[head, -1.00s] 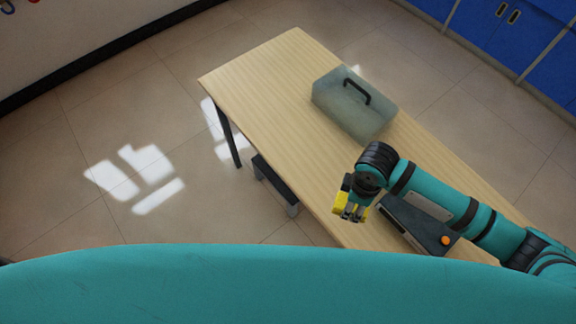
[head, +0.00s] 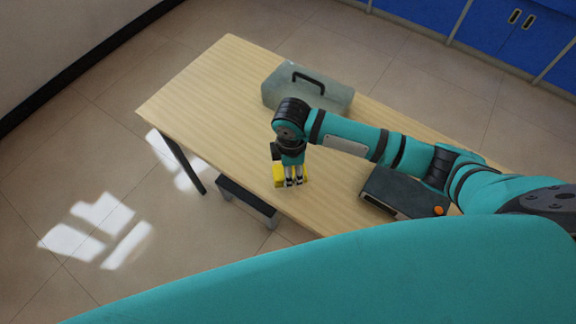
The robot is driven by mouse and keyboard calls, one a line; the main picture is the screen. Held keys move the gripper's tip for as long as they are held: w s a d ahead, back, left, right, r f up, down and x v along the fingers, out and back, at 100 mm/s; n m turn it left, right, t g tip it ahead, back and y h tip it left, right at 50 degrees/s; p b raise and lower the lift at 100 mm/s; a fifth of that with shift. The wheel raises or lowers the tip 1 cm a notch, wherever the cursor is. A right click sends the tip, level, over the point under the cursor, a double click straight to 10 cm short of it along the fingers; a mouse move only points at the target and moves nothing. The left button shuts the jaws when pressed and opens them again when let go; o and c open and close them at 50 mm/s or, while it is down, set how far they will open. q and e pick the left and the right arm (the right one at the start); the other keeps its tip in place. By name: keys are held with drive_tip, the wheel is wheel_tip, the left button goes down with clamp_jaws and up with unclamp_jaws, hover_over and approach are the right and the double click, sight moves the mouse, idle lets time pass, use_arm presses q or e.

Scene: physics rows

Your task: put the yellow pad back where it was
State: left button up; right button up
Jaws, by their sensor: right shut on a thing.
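The yellow pad (head: 278,175) is held in my right gripper (head: 292,181), which points down over the wooden table (head: 215,110) near its front long edge. The fingers and the arm hide part of the pad. I cannot tell whether the pad touches the table top or hangs just above it. My left gripper is not in view.
A grey-green case with a black handle (head: 325,98) stands at the table's back edge, behind my right wrist. A dark box with an orange knob (head: 405,195) lies to the right, under my forearm. The table's left end is clear. A dark bench (head: 247,203) is below the front edge.

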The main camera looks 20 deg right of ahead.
drive_tip(key=shift+w, duration=0.85)
drive_tip(key=shift+w+d, duration=0.1)
drive_tip(key=shift+w, duration=0.4)
drive_tip(key=shift+s+f+p, duration=0.15)
drive_tip(key=shift+f+p, duration=0.15)
drive_tip(key=shift+f, duration=1.55)
drive_tip(key=shift+f, duration=0.1)
drive_tip(key=o, duration=1.1)
wheel_tip(320, 180, up, 12)
drive_tip(key=shift+r, duration=0.1)
